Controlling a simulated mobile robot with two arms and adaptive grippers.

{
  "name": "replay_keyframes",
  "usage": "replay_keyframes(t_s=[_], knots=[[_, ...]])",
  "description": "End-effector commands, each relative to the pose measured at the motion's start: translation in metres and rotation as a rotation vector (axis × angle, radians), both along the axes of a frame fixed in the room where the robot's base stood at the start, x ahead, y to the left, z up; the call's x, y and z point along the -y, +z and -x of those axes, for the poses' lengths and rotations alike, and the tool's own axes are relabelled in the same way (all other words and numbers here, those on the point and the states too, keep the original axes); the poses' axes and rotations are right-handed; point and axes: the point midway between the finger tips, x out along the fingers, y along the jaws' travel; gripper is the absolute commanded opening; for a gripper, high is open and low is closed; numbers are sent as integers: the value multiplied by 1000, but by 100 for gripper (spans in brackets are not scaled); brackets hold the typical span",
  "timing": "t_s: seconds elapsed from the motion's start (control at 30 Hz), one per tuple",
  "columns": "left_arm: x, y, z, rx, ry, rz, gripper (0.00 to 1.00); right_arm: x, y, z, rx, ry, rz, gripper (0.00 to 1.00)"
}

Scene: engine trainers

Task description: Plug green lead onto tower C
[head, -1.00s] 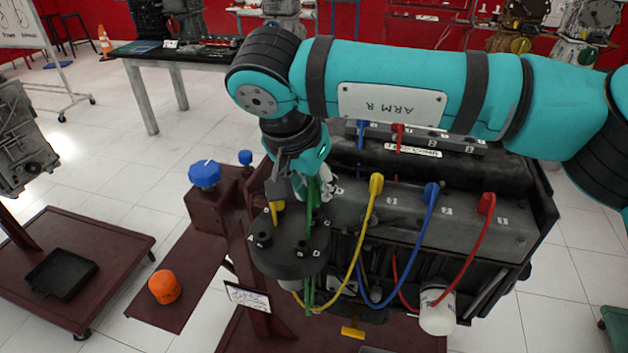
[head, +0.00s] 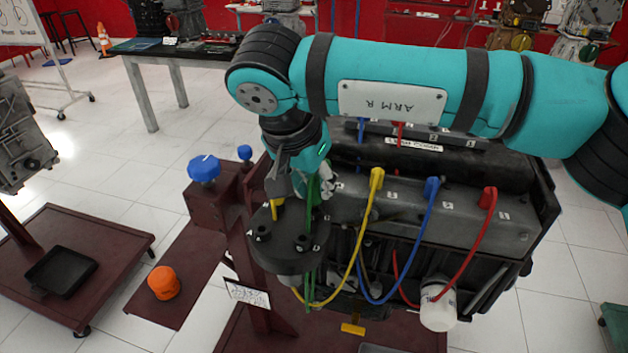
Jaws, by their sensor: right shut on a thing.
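The black distributor cap (head: 282,262) stands at the engine's left front, with lettered towers on top. My right gripper (head: 312,182) points down over the cap's back right part, shut on the green lead (head: 313,193). The green lead hangs past the cap's right side, and a green length shows below it. The gripper and lead cover part of the cap. I cannot tell whether the lead's end touches a tower. Tower C (head: 304,242) is at the cap's front right and looks bare. A yellow lead end (head: 277,208) stands on a back left tower. My left gripper is not in view.
Yellow (head: 377,178), blue (head: 432,188) and red (head: 489,198) leads loop from the engine top (head: 408,210) down its front. A blue knob (head: 204,168) is left of the cap. An orange cap (head: 164,282) lies on the dark red stand. My right arm spans above the engine.

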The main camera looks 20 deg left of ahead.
Motion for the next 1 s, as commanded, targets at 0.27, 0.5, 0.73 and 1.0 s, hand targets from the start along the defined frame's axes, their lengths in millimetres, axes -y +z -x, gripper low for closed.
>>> replay_keyframes(t_s=[0.27, 0.5, 0.73, 1.0], knots=[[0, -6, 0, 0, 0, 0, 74, 0, -6, 0, 0, 0, 0, 0], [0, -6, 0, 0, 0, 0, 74, 0, -7, 0, 0, 0, 0, 0], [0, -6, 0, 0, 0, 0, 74, 0, -7, 0, 0, 0, 0, 0], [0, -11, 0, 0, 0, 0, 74, 0, -12, 0, 0, 0, 0, 0]])
